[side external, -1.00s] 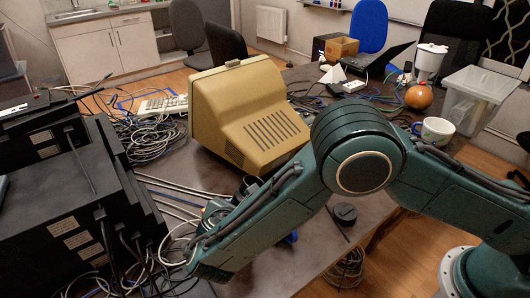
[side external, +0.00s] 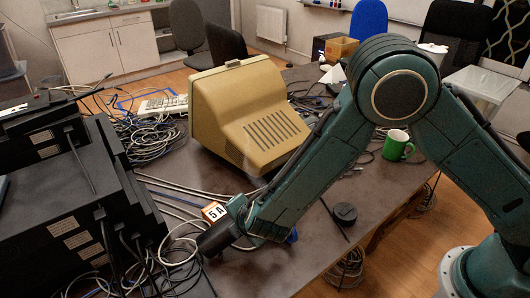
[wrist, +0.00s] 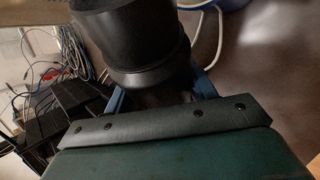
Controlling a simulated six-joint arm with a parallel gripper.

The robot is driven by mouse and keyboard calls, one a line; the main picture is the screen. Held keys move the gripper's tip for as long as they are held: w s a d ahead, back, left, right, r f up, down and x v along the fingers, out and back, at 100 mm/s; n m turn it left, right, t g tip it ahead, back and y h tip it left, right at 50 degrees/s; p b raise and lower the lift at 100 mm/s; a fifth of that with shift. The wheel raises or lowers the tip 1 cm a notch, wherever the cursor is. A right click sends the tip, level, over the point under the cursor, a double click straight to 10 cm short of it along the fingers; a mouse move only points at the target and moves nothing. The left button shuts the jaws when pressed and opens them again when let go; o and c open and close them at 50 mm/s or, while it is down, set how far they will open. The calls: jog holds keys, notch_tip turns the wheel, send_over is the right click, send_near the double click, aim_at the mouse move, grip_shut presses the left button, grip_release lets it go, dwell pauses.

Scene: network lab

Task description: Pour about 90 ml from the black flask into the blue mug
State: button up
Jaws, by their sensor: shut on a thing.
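My gripper (wrist: 160,92) is shut on the black flask (wrist: 130,45), with a finger on each side of it in the wrist view. In the side external view the black flask (side external: 216,237) sticks out at the end of my arm, leaning well over, low near the table's left front. Its mouth and contents cannot be made out. A blue rim, likely the blue mug (wrist: 227,4), shows at the top edge of the wrist view, apart from the flask. In the side view only a sliver of blue (side external: 292,237) shows behind my forearm.
A small block marked 5A (side external: 213,212) stands close behind the flask. A black disc (side external: 344,213) lies to the right of my forearm. A green mug (side external: 397,145) stands farther right. Black network boxes (side external: 75,215) and loose cables (side external: 155,140) crowd the left; a beige monitor (side external: 245,115) stands behind.

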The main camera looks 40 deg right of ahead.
jog(key=shift+y, duration=0.3)
jog(key=shift+w+a+r+m+y, duration=0.1)
jog(key=shift+a+r+m+y, duration=0.05)
jog(key=shift+r+m+y, duration=0.45)
jog(key=shift+d+r+t+y, duration=0.4)
jog(key=shift+d+r+y, duration=0.05)
jog(key=shift+r+y, duration=0.35)
jog(key=shift+d+r+m+t+y, duration=0.1)
jog(key=shift+r+m+t+y, duration=0.2)
jog(key=shift+r+m+y, duration=0.3)
jog(key=shift+a+r, duration=0.15)
jog(key=shift+a, duration=0.35)
jog(key=shift+r+y+p, duration=0.2)
jog(key=shift+y+p, duration=0.15)
jog(key=shift+y, duration=0.05)
dwell(1.0)
